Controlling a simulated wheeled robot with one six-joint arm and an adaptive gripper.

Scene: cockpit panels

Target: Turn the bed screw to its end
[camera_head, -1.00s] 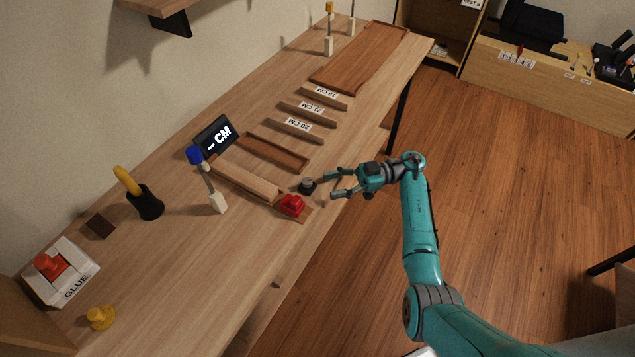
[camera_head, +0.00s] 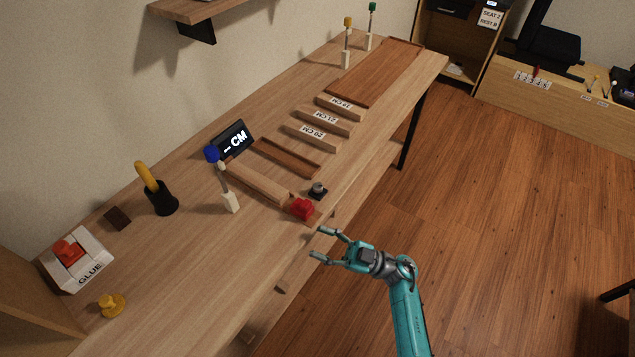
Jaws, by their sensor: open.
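My gripper (camera_head: 324,244) is open and empty, in front of the bench's front edge and apart from everything on it. A small dark knob with a grey top (camera_head: 318,190) stands near the front edge, beside a red block (camera_head: 302,208). The red block sits at the front end of a wooden piece (camera_head: 258,182). Whether the knob or another part is the bed screw, I cannot tell. My gripper is below and slightly right of the red block in the picture.
Open floor (camera_head: 480,220) lies right.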

